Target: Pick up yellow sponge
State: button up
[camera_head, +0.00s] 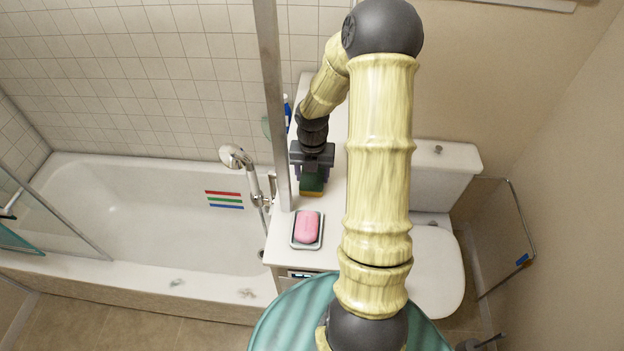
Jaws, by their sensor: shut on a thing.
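The sponge (311,187) is a small block with a dark green top and a yellow lower edge. It is at the white counter, behind the soap dish in the picture. My gripper (312,174) reaches down over the counter from above and is shut on the sponge. The gripper body hides the sponge's far part. I cannot tell whether the sponge touches the counter or is slightly above it.
A pink soap (307,227) lies in a dish (294,243) just in front of the sponge. A metal post (272,95) stands close left of my gripper. A blue bottle (287,112) is behind. The bathtub (130,215) is left, the toilet (437,262) right.

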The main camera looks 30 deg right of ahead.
aim_at(312, 176)
notch_tip(312, 176, up, 10)
jog(key=b, duration=0.2)
dwell(0.5)
jog(key=o, duration=0.4)
jog(key=shift+c, duration=0.2)
jog(key=c, duration=0.3)
